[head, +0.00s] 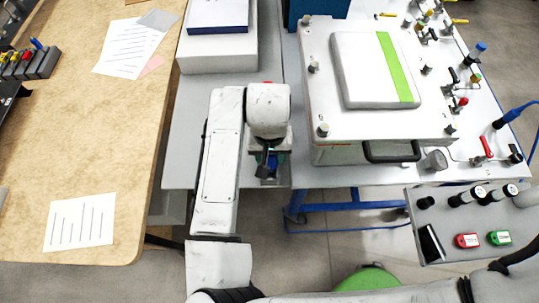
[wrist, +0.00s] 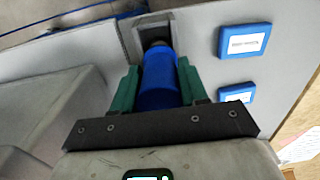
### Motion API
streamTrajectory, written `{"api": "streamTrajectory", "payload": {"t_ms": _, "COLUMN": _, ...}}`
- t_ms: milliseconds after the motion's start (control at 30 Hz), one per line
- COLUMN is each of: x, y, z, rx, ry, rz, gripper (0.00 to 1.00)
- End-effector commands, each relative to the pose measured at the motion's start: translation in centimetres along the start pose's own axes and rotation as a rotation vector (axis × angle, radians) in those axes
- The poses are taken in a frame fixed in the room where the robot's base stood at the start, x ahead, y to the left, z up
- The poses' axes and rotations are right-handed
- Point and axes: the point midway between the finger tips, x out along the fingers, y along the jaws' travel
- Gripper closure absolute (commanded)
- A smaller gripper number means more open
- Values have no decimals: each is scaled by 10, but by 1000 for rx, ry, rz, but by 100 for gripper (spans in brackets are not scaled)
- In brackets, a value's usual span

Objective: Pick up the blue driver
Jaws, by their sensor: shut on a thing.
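The blue driver (wrist: 160,82) is in the wrist view, a blue cylinder between the two green fingers of my gripper (wrist: 158,85). The fingers are shut on it from both sides. Its far end reaches a grey slot-like holder (wrist: 133,40); I cannot tell whether it is still inside. In the head view my gripper (head: 268,165) points down over the grey surface between the two tables. A bit of blue shows there, and most of the driver is hidden by my arm.
Two blue labelled boxes (wrist: 245,41) (wrist: 237,92) sit beside the holder. The analyser (head: 375,70) stands on the right table with loose parts at its right. A wooden table (head: 105,120) with papers is at left. A grey tray (head: 470,225) is at lower right.

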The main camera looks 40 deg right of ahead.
Motion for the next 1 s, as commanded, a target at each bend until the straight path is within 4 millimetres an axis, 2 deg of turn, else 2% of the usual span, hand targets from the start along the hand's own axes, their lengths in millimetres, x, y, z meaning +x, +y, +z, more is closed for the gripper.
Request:
{"api": "streamTrajectory", "payload": {"t_ms": 33, "x": 0, "y": 0, "z": 0, "rx": 0, "ry": 0, "rz": 0, "gripper": 78}}
{"api": "streamTrajectory", "payload": {"t_ms": 267, "x": 0, "y": 0, "z": 0, "rx": 0, "ry": 0, "rz": 0, "gripper": 100}}
{"api": "streamTrajectory", "payload": {"t_ms": 633, "x": -5, "y": 0, "z": -1, "rx": 1, "ry": 3, "rz": 0, "gripper": 100}}
{"api": "streamTrajectory", "payload": {"t_ms": 767, "x": -23, "y": 0, "z": -1, "rx": 3, "ry": 5, "rz": -2, "gripper": 100}}
{"api": "streamTrajectory", "payload": {"t_ms": 1000, "x": -69, "y": 0, "z": -1, "rx": 3, "ry": 3, "rz": -2, "gripper": 100}}
